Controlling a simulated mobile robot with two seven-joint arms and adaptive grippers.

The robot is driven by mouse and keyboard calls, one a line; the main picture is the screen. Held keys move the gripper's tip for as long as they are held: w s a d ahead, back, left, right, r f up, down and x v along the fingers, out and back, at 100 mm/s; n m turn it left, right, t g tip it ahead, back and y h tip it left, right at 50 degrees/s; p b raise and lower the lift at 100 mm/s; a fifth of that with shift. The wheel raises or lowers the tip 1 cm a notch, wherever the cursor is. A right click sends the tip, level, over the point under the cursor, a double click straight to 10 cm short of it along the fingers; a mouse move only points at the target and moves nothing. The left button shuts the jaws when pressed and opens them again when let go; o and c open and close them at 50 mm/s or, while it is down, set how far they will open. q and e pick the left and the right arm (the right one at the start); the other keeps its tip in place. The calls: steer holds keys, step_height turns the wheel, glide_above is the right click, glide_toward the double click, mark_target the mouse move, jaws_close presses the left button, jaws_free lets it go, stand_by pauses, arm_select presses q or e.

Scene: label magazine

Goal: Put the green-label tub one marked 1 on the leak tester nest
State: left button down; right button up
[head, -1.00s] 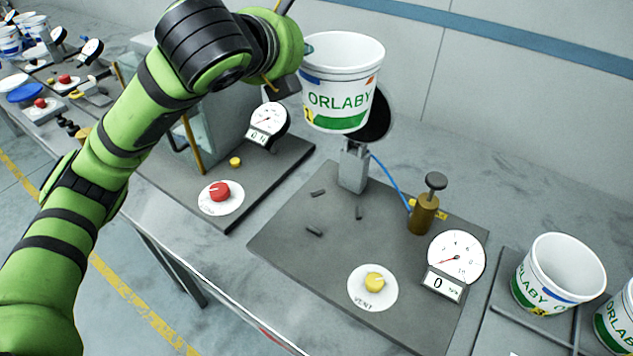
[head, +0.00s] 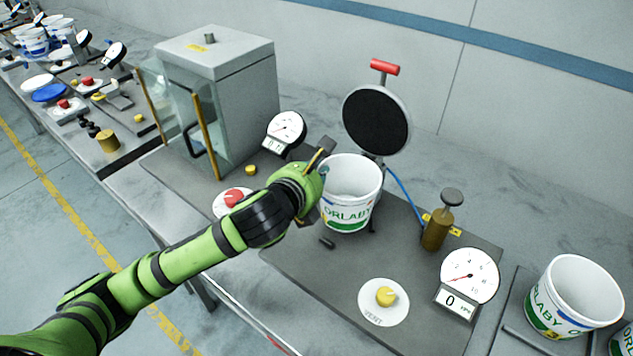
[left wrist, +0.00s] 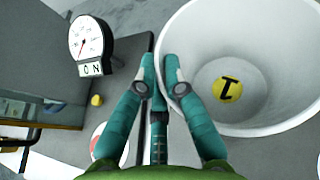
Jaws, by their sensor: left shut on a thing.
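The white tub with a green label and ORLABY lettering (head: 348,211) is upright in the head view. The left wrist view looks into it, where a yellow disc marked 1 (left wrist: 230,90) shows on its floor. My left gripper (head: 322,165) is shut on the tub's left rim; its fingers also show in the left wrist view (left wrist: 161,72). The leak tester's grey plate (head: 330,275) lies under the tub, with small dark locating pieces (head: 327,243) around its base. Whether the tub touches the plate I cannot tell. My right gripper is not in view.
The tester's round black lid (head: 376,121) stands raised behind the tub. A brass plunger (head: 437,228), a gauge (head: 469,275) and a yellow vent knob (head: 386,296) are on the plate. Another tub (head: 575,296) stands right. A glass-doored cabinet (head: 235,95) is left.

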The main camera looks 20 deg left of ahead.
arm_select(q)
steer(key=shift+f, duration=1.75)
steer(key=c, duration=1.3)
jaws_free()
steer(key=p+v, duration=0.5)
steer(key=v, duration=0.7)
steer(key=shift+s, duration=0.1)
